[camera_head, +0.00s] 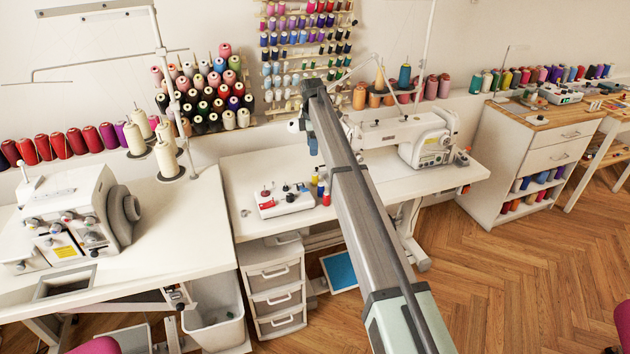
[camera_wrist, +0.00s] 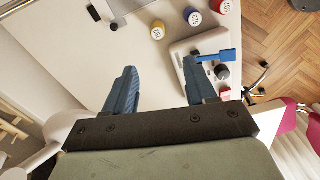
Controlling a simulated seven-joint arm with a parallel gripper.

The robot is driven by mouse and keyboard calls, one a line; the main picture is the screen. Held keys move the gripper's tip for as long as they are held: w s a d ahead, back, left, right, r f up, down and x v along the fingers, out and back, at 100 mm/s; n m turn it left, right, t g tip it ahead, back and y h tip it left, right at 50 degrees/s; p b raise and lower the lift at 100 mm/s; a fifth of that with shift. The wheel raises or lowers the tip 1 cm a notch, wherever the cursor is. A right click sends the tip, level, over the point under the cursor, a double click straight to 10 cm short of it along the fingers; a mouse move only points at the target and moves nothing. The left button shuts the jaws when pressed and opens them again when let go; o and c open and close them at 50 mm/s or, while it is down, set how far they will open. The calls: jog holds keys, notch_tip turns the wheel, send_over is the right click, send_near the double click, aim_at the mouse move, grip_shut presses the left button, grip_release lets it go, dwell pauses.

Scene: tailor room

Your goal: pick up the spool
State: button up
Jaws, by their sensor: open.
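Three small spools stand close together on the white sewing table (camera_head: 260,165). In the wrist view they are a yellow spool (camera_wrist: 157,31), a blue spool (camera_wrist: 192,16) and a red spool (camera_wrist: 221,8), with pale labelled tops. In the head view the blue spool (camera_head: 321,189) and red spool (camera_head: 326,200) show small beside my arm. The frames do not tell which spool is meant. My gripper (camera_wrist: 160,68) has its two blue fingers apart with nothing between them. The spools lie beyond the fingertips, toward the upper right of the wrist view. Only part of the gripper shows in the head view.
A white device (camera_head: 285,200) with small knobs sits beside the spools. It lies close to my right finger in the wrist view (camera_wrist: 196,48). A sewing machine (camera_head: 432,140) stands to the right. Bare tabletop lies left of the spools in the wrist view.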

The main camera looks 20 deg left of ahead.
send_over(315, 174)
jog(key=s, duration=0.1)
notch_tip(315, 174, down, 8)
jog(key=shift+s+a+f, duration=0.1)
jog(key=shift+w+d+f, duration=0.1)
jog(key=shift+w+f, duration=0.1)
jog(key=shift+f, duration=1.15)
jog(key=shift+w+d+f, duration=0.1)
jog(key=shift+w+f, duration=0.05)
jog(key=shift+f, duration=1.2)
grip_shut()
